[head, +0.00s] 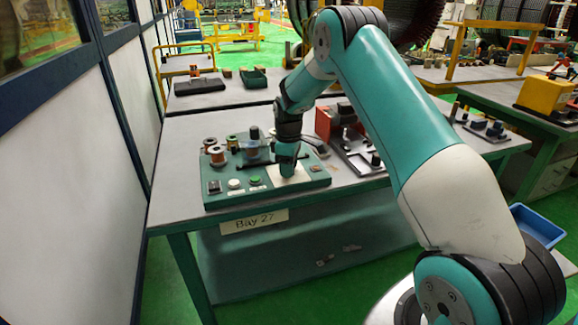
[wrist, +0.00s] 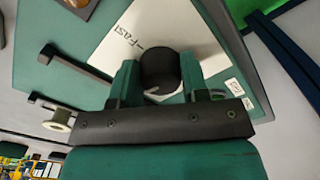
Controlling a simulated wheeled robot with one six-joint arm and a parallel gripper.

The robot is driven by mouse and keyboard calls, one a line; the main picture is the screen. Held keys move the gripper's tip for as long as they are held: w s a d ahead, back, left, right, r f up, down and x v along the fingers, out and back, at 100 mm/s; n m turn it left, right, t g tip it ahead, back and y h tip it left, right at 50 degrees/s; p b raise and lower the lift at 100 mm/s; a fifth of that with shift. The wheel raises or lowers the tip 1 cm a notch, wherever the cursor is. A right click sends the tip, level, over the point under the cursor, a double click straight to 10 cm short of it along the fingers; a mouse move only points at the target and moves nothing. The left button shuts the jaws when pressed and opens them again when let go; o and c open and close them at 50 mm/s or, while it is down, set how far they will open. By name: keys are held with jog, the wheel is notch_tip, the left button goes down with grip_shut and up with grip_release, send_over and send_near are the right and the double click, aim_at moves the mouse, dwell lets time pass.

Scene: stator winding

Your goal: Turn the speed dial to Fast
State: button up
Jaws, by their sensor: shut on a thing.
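The speed dial is a black round knob (wrist: 159,72) on a white plate (wrist: 197,42) in the wrist view. The plate carries the printed word Fast, left of the knob. A small light mark shows on the near side of the knob. My gripper (wrist: 158,80) has its two green fingers on either side of the knob, closed on it. In the head view my gripper (head: 288,168) reaches down onto the white plate (head: 290,177) at the right part of the green panel (head: 235,194), and it hides the knob there.
On the panel are a white button (head: 234,184), a green button (head: 254,180) and a black switch (head: 214,187). Copper spools (head: 217,155) stand behind them. A red device (head: 325,120) and a black fixture (head: 362,155) stand to the right. A Bay 27 sign (head: 254,221) hangs in front.

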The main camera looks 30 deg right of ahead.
jog(key=m, duration=0.8)
jog(key=shift+a, duration=0.1)
jog(key=m, duration=0.4)
jog(key=shift+p, duration=0.3)
jog(key=shift+m, duration=2.2)
jog(key=o, duration=0.9)
jog(key=shift+a, duration=0.1)
notch_tip(320, 180, up, 18)
jog(key=shift+f+b, duration=0.25)
jog(key=shift+b, duration=0.55)
